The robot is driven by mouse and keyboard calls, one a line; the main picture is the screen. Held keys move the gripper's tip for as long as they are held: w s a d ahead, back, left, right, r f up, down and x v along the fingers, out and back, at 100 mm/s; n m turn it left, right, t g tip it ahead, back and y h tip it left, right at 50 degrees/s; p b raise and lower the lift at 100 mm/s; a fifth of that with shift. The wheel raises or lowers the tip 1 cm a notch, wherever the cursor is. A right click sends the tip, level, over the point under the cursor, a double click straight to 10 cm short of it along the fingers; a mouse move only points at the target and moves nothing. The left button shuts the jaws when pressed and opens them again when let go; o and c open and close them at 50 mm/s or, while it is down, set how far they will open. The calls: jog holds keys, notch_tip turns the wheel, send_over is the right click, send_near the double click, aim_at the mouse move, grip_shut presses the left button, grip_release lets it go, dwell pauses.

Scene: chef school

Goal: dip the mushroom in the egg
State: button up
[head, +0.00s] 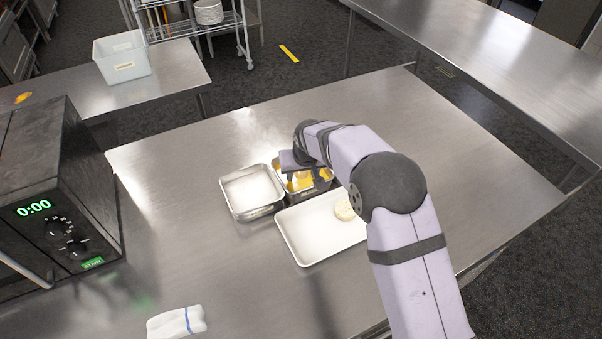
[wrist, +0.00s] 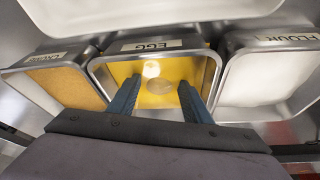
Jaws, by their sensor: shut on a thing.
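The egg tray (head: 280,171) is a small metal pan of yellow liquid, partly hidden by my arm in the head view. In the wrist view the egg tray (wrist: 212,75), labelled EGG, sits in the middle. My gripper (wrist: 160,92) points down into it, its two blue fingers inside the rim. The mushroom (wrist: 160,87) shows as a small brownish oval between the fingertips, at the egg. How deep it sits I cannot tell. In the head view the fingertips and mushroom are hidden.
A metal tray of white flour (head: 252,190) stands beside the egg. A tray of tan crumbs (wrist: 55,85) is on its other side. A white tray (head: 300,250) holding a pale round piece (head: 344,208) lies in front. A microwave (head: 60,195) and folded cloth (head: 175,322) are at left.

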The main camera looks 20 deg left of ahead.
jog(key=shift+s+d, duration=0.35)
jog(key=shift+d, duration=0.05)
jog(key=shift+w+a, duration=0.3)
dwell(0.7)
jog(key=shift+r, duration=0.1)
dwell(0.7)
notch_tip(320, 180, up, 10)
jog(key=p, duration=0.6)
jog(key=shift+p, duration=0.35)
dwell(0.6)
